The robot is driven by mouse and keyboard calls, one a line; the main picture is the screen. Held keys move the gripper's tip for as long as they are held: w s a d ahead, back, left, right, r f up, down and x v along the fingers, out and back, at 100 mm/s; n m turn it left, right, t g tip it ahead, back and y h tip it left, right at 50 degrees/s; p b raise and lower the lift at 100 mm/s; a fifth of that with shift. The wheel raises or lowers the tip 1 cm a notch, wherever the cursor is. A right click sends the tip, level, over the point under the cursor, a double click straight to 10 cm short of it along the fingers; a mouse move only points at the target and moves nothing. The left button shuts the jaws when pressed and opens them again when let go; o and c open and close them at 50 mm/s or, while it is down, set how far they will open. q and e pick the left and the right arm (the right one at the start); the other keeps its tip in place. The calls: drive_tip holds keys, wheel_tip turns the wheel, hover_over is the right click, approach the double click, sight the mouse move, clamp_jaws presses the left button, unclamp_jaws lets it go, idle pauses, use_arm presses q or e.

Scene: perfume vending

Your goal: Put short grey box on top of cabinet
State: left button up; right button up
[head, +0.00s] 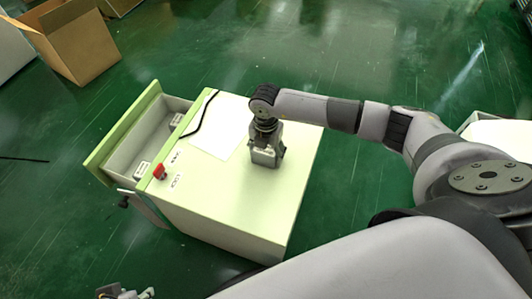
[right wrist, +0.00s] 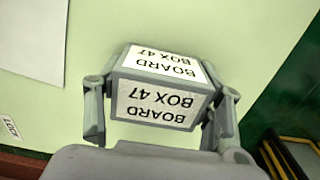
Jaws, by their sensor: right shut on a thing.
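The short grey box (right wrist: 162,88) has white labels reading "BOARD BOX 47". My right gripper (right wrist: 160,112) is shut on it, one finger on each side. In the head view, the right gripper (head: 267,147) points down at the cabinet top with the grey box (head: 264,158) at its tip. The box is at or just above the surface; I cannot tell whether it touches. The pale cabinet (head: 235,205) has a light green top. Part of what seems to be my left gripper (head: 125,293) shows at the bottom left edge; its jaws are unclear.
The cabinet's drawer (head: 128,135) is open at the left, with small grey boxes (head: 143,168) inside. The top's front is clear. A cardboard box (head: 75,45) stands behind.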

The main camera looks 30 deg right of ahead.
drive_tip(key=shift+r, duration=0.1)
drive_tip(key=o, duration=1.2)
drive_tip(key=shift+o, duration=0.2)
